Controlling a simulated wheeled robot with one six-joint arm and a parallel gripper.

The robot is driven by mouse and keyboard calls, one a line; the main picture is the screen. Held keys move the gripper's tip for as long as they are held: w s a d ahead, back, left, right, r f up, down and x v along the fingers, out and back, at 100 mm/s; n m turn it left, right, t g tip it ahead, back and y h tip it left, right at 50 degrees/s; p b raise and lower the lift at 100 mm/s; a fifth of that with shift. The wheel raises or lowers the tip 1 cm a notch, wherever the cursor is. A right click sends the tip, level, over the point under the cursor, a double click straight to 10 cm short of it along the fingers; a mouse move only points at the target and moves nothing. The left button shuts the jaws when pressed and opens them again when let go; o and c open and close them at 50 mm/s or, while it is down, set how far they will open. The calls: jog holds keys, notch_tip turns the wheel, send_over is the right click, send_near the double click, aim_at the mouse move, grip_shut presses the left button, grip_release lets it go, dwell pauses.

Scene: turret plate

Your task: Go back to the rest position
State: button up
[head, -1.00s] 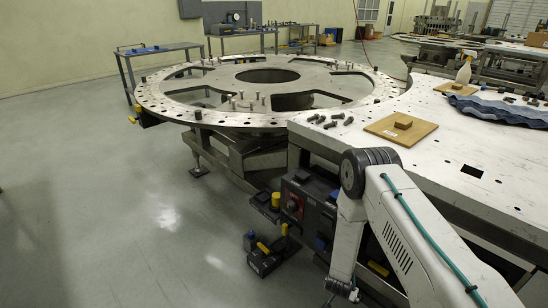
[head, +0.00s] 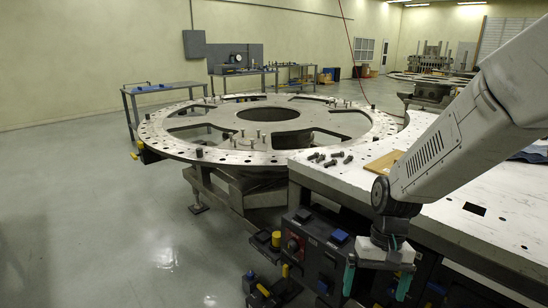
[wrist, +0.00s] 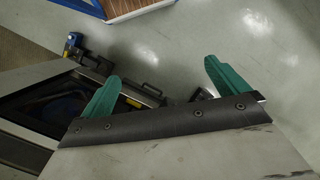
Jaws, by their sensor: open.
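My gripper (head: 376,281) hangs in front of the white table's front edge in the head view, pointing down. Its two green fingers are apart and nothing is between them. In the wrist view my gripper (wrist: 158,82) also shows open and empty, with the grey floor and dark equipment beyond the fingers. My white arm comes in from the right and passes over the right part of the table.
The white table (head: 440,215) holds several dark bolts (head: 330,159) and a wooden board (head: 385,162) partly behind my arm. The round turret plate (head: 215,153) stands behind left. A control box (head: 310,250) is below the table edge. Floor at left is clear.

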jog(key=s+d+r+t, duration=0.2)
jog(key=s+r, duration=0.6)
jog(key=s+d+r+t+h, duration=0.1)
jog(key=s+d+r+t, duration=0.1)
jog(key=s+r, duration=0.6)
jog(key=shift+s+d+r+n, duration=0.25)
jog(key=shift+d+r+n, duration=0.15)
jog(key=shift+r, duration=0.4)
dwell(0.7)
